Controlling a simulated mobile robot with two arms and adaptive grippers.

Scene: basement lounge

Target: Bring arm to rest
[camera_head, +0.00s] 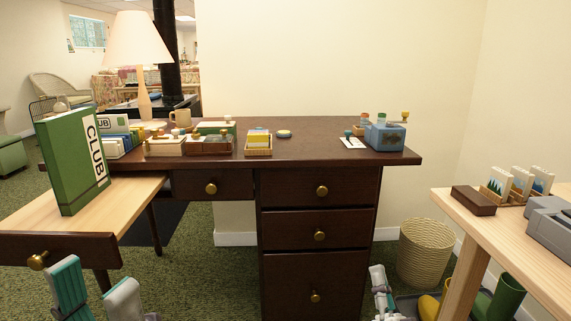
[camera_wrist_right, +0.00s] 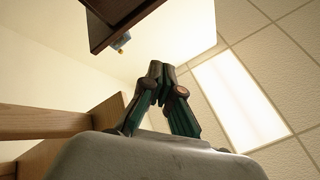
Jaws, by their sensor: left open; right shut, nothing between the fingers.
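My left gripper (camera_head: 97,277) is at the bottom left of the head view, its teal fingers spread and empty. It is in front of the dark drawer front (camera_head: 60,249) of the pale side table, near the brass knob; I cannot tell whether it touches. My right gripper (camera_wrist_right: 162,72) points up in the right wrist view, its teal fingers together with nothing between them. Part of my right arm shows low in the head view, right of the desk drawers. The right hand itself is hard to make out there.
A dark desk (camera_head: 310,155) with brass-knobbed drawers stands ahead. A green CLUB binder (camera_head: 65,165) stands upright on the left table. A wicker basket (camera_head: 425,250) is on the floor at right. A pale table (camera_head: 510,245) at right holds a grey machine (camera_head: 550,235). Green carpet shows between.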

